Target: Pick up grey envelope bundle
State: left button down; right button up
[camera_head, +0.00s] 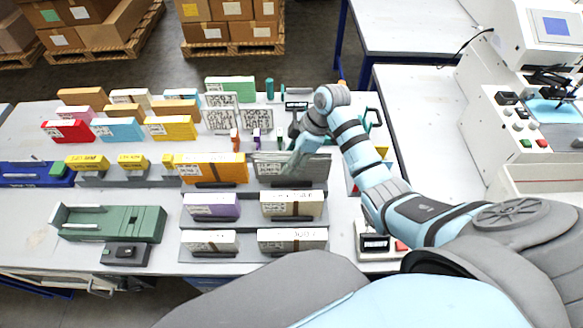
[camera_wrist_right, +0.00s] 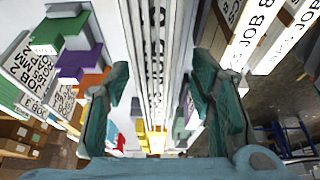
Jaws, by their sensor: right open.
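The grey envelope bundle (camera_head: 268,172) stands on edge in a holder at the middle of the table, its lettered label to the left. My right gripper (camera_head: 297,148) is over the bundle and hides part of it. In the right wrist view the jaws of my right gripper (camera_wrist_right: 162,95) are open, with the layered edges of the bundle (camera_wrist_right: 158,45) running between them. A gap shows between each finger and the bundle. I cannot tell how deep the fingers reach. My left gripper is not in view.
An orange bundle (camera_head: 222,170) stands close left of the grey one. A purple bundle (camera_head: 210,207) and cream bundles (camera_head: 292,204) stand in front. Job cards (camera_head: 256,120) stand behind. A green fixture (camera_head: 105,223) is at the left, and a small display box (camera_head: 377,243) at the right.

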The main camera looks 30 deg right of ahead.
jog(key=x, duration=0.3)
jog(key=shift+w+f, duration=0.3)
jog(key=shift+w, duration=0.1)
jog(key=shift+f, duration=0.3)
jog(key=shift+s+r, duration=0.1)
jog(key=shift+s, duration=0.05)
jog(key=shift+c, duration=0.2)
jog(key=shift+s, duration=0.1)
jog(key=c, duration=0.7)
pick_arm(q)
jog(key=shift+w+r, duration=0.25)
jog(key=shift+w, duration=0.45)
pick_arm(e)
grip_shut()
